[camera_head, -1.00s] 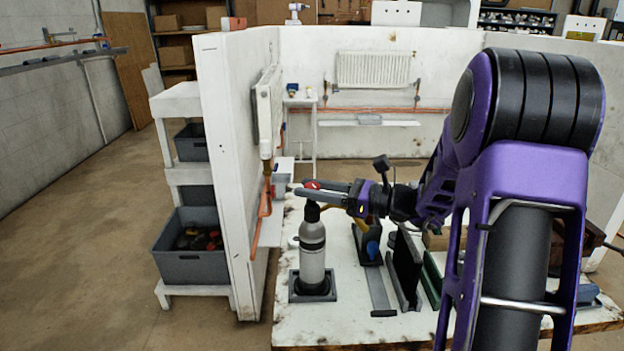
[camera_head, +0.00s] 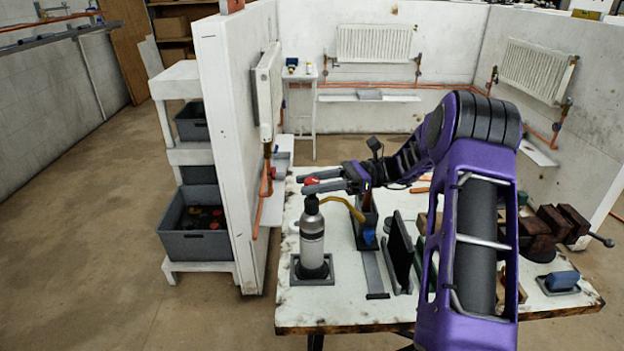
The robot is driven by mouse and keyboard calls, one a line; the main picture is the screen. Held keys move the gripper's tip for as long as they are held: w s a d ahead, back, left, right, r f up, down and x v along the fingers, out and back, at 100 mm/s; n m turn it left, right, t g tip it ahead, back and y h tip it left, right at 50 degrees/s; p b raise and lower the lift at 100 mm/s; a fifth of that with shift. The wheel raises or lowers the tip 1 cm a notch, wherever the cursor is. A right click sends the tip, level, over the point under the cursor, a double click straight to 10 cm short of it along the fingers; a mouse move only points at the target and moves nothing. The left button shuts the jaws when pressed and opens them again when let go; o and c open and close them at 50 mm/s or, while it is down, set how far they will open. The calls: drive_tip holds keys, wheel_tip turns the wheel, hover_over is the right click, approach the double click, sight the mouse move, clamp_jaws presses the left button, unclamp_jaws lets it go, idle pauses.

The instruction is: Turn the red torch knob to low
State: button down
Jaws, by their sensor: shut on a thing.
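The torch is a grey cylinder (camera_head: 312,242) that stands upright on a dark square base (camera_head: 312,281) at the left of the workbench. Its red knob (camera_head: 311,181) is at the top, between the fingers of my gripper (camera_head: 318,186). My gripper reaches in from the right, level, and is shut on the red knob. The fingers hide part of the knob, and any setting mark on it is too small to read. A yellow-brown curved piece (camera_head: 345,207) shows just right of the torch top.
A white partition wall (camera_head: 232,150) stands close left of the torch.

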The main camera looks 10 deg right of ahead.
idle(0.4)
drive_tip(key=shift+c, duration=2.4)
unclamp_jaws()
drive_tip(key=w+d, duration=0.1)
drive_tip(key=d, duration=1.6)
drive_tip(key=shift+d+p, duration=0.2)
drive_tip(key=shift+p, duration=0.15)
drive_tip(key=shift+w+a+r, duration=0.1)
